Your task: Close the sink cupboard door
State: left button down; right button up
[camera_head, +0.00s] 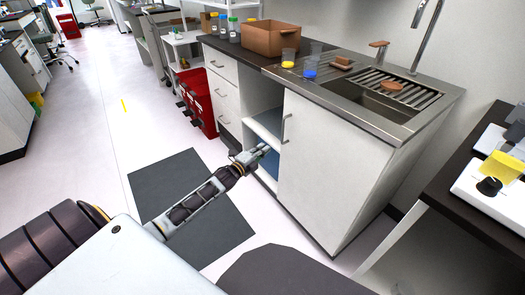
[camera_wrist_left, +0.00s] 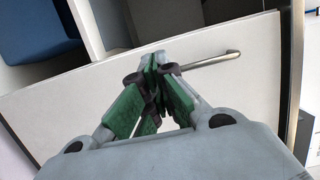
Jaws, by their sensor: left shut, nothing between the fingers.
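The white sink cupboard door (camera_head: 325,165) stands ajar below the sink, with its metal handle (camera_head: 285,128) near the left edge. Open white shelves (camera_head: 266,122) show left of that edge. My left gripper (camera_head: 264,150) is at this opening, beside the door's left edge and below the handle. In the left wrist view, the fingers (camera_wrist_left: 156,75) are shut and empty. The door (camera_wrist_left: 100,110) fills the area behind them, and the handle (camera_wrist_left: 210,61) extends to their right. I cannot tell whether the fingertips touch the door. My right gripper is out of view.
The steel sink (camera_head: 375,97) is above the door. A brown box (camera_head: 270,37) and several cups stand on the counter. A dark bench (camera_head: 470,205) is close on the right. A grey mat (camera_head: 180,180) lies on the floor.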

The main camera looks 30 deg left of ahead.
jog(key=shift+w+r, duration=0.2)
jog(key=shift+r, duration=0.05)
pick_arm(q)
jog(key=shift+w, duration=0.1)
